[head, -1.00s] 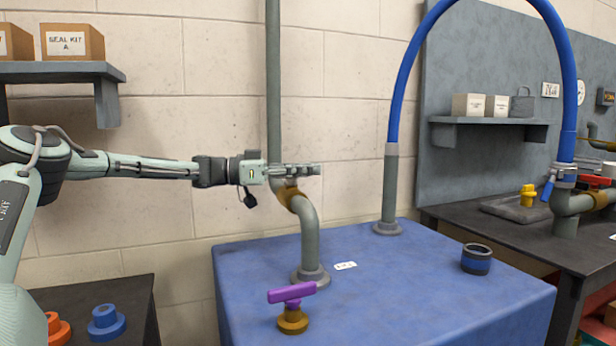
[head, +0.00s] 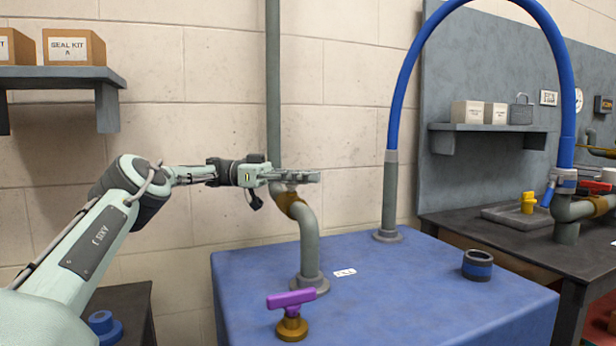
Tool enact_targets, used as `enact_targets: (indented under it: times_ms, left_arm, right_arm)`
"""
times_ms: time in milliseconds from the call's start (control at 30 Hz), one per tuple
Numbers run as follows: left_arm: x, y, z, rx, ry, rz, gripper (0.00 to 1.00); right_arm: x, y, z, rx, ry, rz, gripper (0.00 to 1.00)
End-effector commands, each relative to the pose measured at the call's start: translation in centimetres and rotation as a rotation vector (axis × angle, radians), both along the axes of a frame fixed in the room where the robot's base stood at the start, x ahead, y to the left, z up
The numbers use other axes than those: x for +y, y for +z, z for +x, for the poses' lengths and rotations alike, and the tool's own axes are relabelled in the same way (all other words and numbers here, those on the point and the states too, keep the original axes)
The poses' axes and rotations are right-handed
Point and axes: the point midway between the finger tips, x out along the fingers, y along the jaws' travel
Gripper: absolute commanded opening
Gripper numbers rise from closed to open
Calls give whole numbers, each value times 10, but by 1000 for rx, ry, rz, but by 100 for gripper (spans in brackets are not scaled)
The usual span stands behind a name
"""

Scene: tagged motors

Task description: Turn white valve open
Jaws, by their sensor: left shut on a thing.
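My left gripper (head: 298,177) is shut at the upper end of the bent grey-green pipe (head: 309,240), just above its brown collar (head: 291,204). It is shut on the white valve, which the fingers almost wholly hide; only a small pale part shows beneath them, so how far the valve is turned cannot be told. The fingers lie nearly level and point right. My right gripper is not in view.
A purple-handled valve (head: 291,301) stands in front on the blue bench (head: 390,300). A dark blue-banded ring (head: 477,264) lies to the right. A blue hose (head: 407,75) arches overhead to the right bench. A shelf with boxes (head: 75,48) hangs at left.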

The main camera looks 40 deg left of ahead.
Motion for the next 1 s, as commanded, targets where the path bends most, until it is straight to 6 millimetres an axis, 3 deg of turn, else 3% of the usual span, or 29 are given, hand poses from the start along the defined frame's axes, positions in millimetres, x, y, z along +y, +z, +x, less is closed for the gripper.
enact_targets:
  times_ms: [500,533,700,1000]
  left_arm:
    - [0,-1,-1,2,-13,1,0]
    - [0,-1,-1,2,-13,1,13]
    - [0,-1,-1,1,-12,0,32]
    - [0,0,0,0,-10,0,32]
  right_arm:
    - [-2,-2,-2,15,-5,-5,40]
    - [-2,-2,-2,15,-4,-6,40]
    - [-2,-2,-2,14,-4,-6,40]
    - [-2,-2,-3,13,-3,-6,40]
